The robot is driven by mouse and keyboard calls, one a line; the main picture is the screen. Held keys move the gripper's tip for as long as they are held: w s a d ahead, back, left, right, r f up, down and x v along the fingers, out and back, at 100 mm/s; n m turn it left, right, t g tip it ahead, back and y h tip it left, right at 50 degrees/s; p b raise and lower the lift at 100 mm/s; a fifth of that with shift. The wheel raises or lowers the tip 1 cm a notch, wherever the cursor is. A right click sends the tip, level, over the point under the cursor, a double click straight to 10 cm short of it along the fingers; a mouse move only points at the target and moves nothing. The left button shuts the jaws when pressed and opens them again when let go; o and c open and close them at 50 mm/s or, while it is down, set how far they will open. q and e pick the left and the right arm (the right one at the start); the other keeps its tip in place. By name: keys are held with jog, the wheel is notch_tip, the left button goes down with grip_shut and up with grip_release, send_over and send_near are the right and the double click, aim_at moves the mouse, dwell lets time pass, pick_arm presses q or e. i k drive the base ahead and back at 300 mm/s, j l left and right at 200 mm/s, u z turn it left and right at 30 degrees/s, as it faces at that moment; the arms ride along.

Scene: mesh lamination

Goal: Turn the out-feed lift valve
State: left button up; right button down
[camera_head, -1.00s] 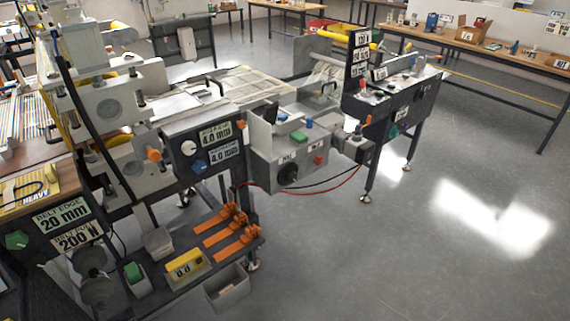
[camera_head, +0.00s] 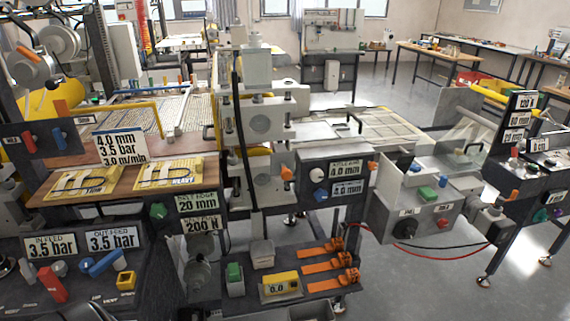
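The out-feed lift valve has a blue lever (camera_head: 102,264) on the dark panel at the lower left, under the out-feed sign (camera_head: 111,239) reading 3.5 bar.
A grey knob (camera_head: 59,268) and a yellow block (camera_head: 126,279) sit beside the levers. Above is a wooden shelf (camera_head: 110,204) with two yellow cards. To the right, a low bench holds orange clamps (camera_head: 330,265) and a yellow gauge (camera_head: 281,284). Open floor lies at the lower right.

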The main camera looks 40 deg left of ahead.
aim_at(116, 258)
jog(key=u, duration=2.4)
